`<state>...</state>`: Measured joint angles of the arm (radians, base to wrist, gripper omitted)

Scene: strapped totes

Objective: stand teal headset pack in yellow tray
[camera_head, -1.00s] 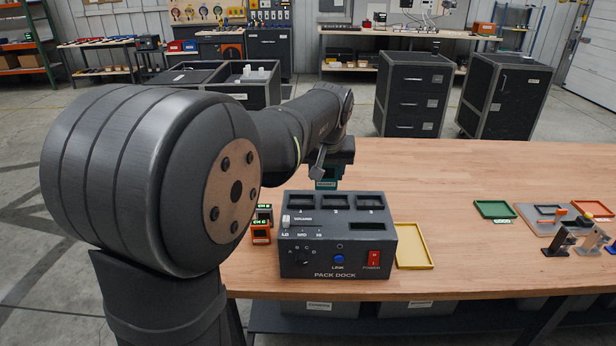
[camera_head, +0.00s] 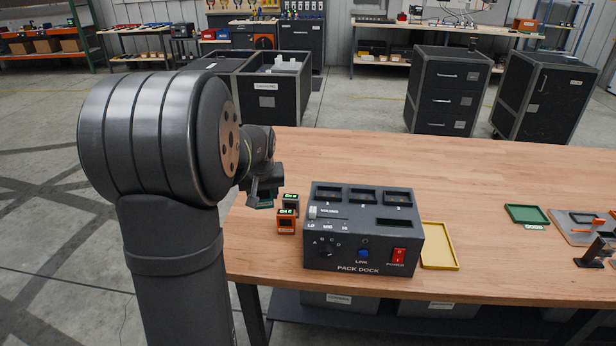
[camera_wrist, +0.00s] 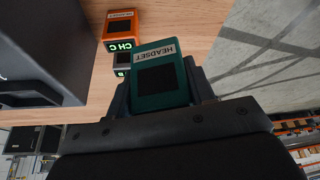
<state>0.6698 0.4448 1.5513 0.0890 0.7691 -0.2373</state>
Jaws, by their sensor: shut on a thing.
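The teal headset pack (camera_wrist: 158,82) is held in my gripper (camera_wrist: 165,95), its HEADSET label and dark panel facing the wrist camera.
The pack dock (camera_head: 364,232) stands between my gripper and the yellow tray. An orange pack (camera_head: 287,222) with a green display and a dark one (camera_head: 291,202) stand left of the dock. A green tray (camera_head: 527,215) lies farther right. The table behind the dock is clear.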

